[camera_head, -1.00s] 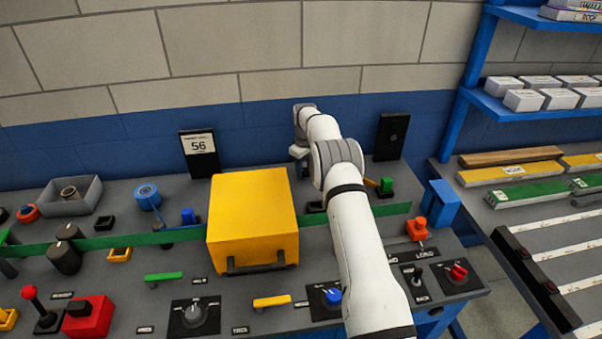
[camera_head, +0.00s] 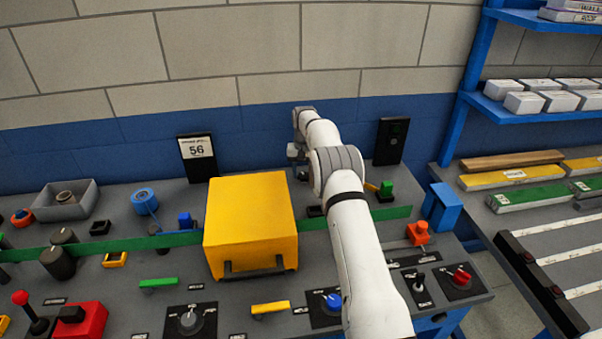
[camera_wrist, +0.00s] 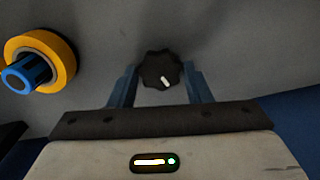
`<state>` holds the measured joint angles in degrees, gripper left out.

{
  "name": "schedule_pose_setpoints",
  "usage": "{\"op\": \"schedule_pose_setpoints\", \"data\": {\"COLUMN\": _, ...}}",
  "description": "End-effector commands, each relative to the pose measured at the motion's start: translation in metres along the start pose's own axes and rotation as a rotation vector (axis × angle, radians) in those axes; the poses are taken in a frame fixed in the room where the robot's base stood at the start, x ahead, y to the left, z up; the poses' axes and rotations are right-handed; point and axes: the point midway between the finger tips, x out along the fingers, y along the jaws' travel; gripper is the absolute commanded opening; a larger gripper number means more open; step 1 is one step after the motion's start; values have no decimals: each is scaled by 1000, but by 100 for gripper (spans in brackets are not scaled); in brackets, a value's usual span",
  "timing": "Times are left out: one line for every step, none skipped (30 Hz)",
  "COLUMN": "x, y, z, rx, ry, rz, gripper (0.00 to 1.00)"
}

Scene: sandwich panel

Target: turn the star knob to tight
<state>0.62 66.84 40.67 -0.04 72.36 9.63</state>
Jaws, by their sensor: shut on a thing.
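The star knob (camera_wrist: 157,66) is black and lobed, with a short white mark pointing down and slightly right in the wrist view. My gripper (camera_wrist: 160,78) has its two blue fingers on either side of the knob and is shut on it. The knob is not visible in the head view, where my arm reaches to the back of the bench behind the yellow box. Any tight or loose label by the knob is not visible.
A yellow ring with a blue centre (camera_wrist: 40,62) sits left of the knob in the wrist view. The yellow box (camera_head: 251,215) stands left of my arm.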

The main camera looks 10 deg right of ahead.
Motion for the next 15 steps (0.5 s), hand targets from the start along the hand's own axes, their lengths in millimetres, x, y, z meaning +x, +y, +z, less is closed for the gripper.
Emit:
{"op": "schedule_pose_setpoints", "data": {"x": 5, "y": 2, "z": 3, "rx": 26, "ry": -15, "rz": 4, "gripper": 22}}
{"op": "schedule_pose_setpoints", "data": {"x": 5, "y": 2, "z": 3, "rx": 41, "ry": -15, "rz": 4, "gripper": 22}}
{"op": "schedule_pose_setpoints", "data": {"x": 5, "y": 2, "z": 3, "rx": 60, "ry": -16, "rz": 4, "gripper": 22}}
{"op": "schedule_pose_setpoints", "data": {"x": 5, "y": 2, "z": 3, "rx": 73, "ry": -16, "rz": 4, "gripper": 22}}
{"op": "schedule_pose_setpoints", "data": {"x": 5, "y": 2, "z": 3, "rx": 84, "ry": -16, "rz": 4, "gripper": 22}}
{"op": "schedule_pose_setpoints", "data": {"x": 5, "y": 2, "z": 4, "rx": 100, "ry": -16, "rz": 5, "gripper": 22}}
{"op": "schedule_pose_setpoints", "data": {"x": 5, "y": 1, "z": 4, "rx": 110, "ry": -16, "rz": 5, "gripper": 22}}
{"op": "schedule_pose_setpoints", "data": {"x": 5, "y": 1, "z": 4, "rx": 120, "ry": -16, "rz": 5, "gripper": 22}}
{"op": "schedule_pose_setpoints", "data": {"x": 5, "y": 1, "z": 4, "rx": 132, "ry": -16, "rz": 5, "gripper": 22}}
{"op": "schedule_pose_setpoints", "data": {"x": 5, "y": 1, "z": 4, "rx": 140, "ry": -16, "rz": 5, "gripper": 22}}
{"op": "schedule_pose_setpoints", "data": {"x": 6, "y": 1, "z": 4, "rx": 147, "ry": -16, "rz": 5, "gripper": 22}}
{"op": "schedule_pose_setpoints", "data": {"x": 6, "y": 1, "z": 4, "rx": 157, "ry": -17, "rz": 5, "gripper": 22}}
{"op": "schedule_pose_setpoints", "data": {"x": 6, "y": 1, "z": 4, "rx": 163, "ry": -17, "rz": 5, "gripper": 22}}
{"op": "schedule_pose_setpoints", "data": {"x": 6, "y": 1, "z": 4, "rx": 169, "ry": -17, "rz": 5, "gripper": 22}}
{"op": "schedule_pose_setpoints", "data": {"x": 6, "y": 1, "z": 4, "rx": 176, "ry": -17, "rz": 5, "gripper": 22}}
